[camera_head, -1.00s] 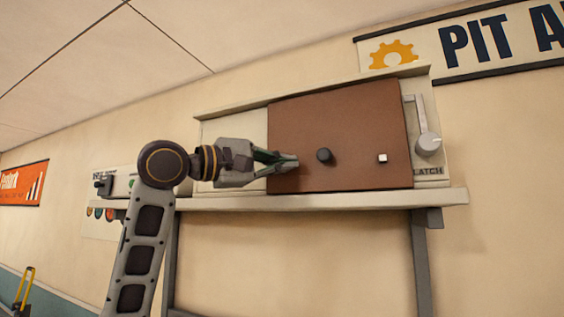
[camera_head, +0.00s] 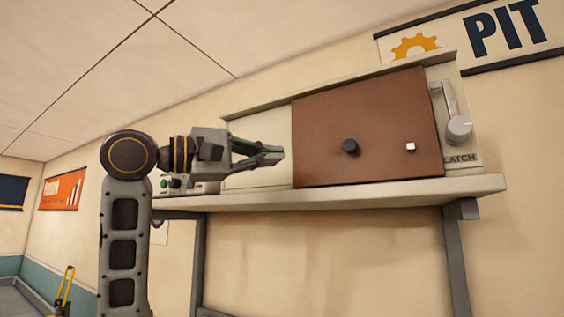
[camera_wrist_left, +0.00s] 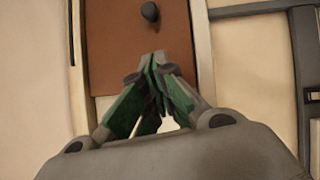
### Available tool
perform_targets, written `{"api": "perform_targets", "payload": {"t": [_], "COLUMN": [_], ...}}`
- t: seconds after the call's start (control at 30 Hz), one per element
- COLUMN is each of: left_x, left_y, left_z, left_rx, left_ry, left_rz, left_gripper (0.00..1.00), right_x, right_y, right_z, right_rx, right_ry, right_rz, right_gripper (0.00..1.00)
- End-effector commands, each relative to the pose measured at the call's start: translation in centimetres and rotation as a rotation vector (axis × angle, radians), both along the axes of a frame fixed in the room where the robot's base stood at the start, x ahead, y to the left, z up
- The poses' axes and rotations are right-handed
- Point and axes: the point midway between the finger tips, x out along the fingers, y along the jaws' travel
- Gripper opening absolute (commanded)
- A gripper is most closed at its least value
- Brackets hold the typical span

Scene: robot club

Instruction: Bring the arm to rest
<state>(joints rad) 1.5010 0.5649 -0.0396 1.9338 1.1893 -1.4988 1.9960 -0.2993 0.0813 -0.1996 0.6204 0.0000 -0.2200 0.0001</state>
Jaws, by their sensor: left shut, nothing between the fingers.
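My left gripper (camera_head: 272,155) is shut and empty. It is raised in front of the shelf unit, to the left of the brown panel (camera_head: 325,120), with its tips pointing right. A dark round knob (camera_head: 350,147) sits on the panel, apart from the fingertips. In the left wrist view the closed green-padded fingers (camera_wrist_left: 156,62) point toward the brown panel (camera_wrist_left: 120,50), with the knob (camera_wrist_left: 150,12) at the top. My right gripper is not in view.
A grey lever (camera_head: 458,128) marked LATCH is right of the panel. The pale shelf (camera_head: 400,192) runs under the panel and below my left gripper. A small device with a green button (camera_head: 164,184) sits behind my arm.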

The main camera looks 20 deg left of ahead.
Motion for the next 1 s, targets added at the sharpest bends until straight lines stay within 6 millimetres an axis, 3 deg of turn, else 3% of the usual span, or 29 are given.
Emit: {"api": "perform_targets", "payload": {"t": [0.77,1.0], "left_x": [-0.7,0.7], "left_y": [0.5,0.3], "left_z": [-0.1,-1.5], "left_rx": [0.000,0.027], "left_ry": [0.000,0.007], "left_rz": [0.000,0.012], "left_gripper": [0.00,0.00], "right_x": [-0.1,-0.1], "right_y": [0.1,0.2], "right_z": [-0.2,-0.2], "right_rx": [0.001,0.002], "right_ry": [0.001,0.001], "right_rz": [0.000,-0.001], "right_gripper": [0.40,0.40]}}
